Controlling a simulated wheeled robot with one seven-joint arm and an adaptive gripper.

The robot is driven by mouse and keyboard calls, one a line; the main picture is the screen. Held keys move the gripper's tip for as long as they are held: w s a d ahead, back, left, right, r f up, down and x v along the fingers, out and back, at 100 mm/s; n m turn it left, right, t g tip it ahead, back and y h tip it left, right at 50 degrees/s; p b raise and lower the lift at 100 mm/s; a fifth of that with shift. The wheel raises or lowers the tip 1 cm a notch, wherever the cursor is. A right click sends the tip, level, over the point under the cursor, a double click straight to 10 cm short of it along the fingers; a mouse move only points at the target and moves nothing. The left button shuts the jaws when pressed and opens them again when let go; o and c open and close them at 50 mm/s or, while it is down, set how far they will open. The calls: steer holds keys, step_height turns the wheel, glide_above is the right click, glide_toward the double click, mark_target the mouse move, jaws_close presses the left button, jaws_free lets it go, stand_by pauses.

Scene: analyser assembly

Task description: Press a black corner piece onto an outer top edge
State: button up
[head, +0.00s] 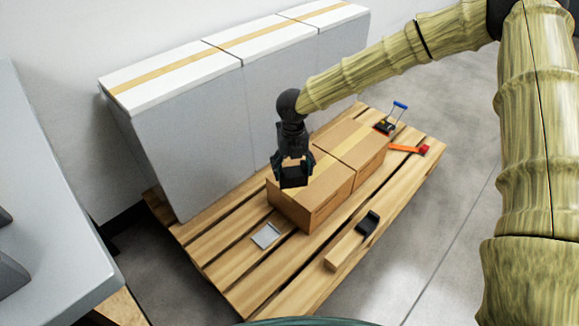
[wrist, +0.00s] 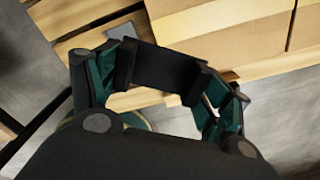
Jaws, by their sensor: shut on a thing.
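My gripper (head: 293,168) is shut on a black corner piece (head: 294,180) and points down. In the wrist view the dark piece (wrist: 166,70) spans between the two green-and-black fingers. In the head view the piece appears over the left end of the near cardboard box (head: 310,212), by its top edge. I cannot tell whether it touches the box. A second cardboard box (head: 362,147) stands against the first, with tan tape along both tops. Another black piece (head: 369,222) sits at the end of a short wooden block (head: 342,251).
The boxes stand on a slatted wooden pallet (head: 222,262). Tall grey-white boxes (head: 205,130) rise close behind. A grey square plate (head: 266,236) lies at the front left. A blue-handled tool (head: 386,126) and an orange-red tool (head: 407,149) lie at the far right.

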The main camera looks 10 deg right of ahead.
steer(key=m, duration=0.3)
steer(key=w+m, duration=0.1)
steer(key=m, duration=0.1)
steer(key=shift+a+f, duration=0.15)
steer(key=shift+f, duration=0.2)
steer(key=m, duration=0.4)
steer(key=w+f+m, duration=0.1)
steer(key=m, duration=0.1)
steer(key=shift+w+a, duration=0.1)
steer(key=shift+a, duration=0.1)
steer(key=b, duration=0.5)
glide_above(289, 192)
step_height(289, 192, down, 5)
steer(key=shift+f, duration=0.15)
steer(key=shift+r+p, duration=0.25)
steer(key=shift+p, duration=0.15)
steer(key=shift+f+p, duration=0.5)
steer(key=shift+f, duration=2.05)
stand_by(0.9)
steer(key=o, duration=0.9)
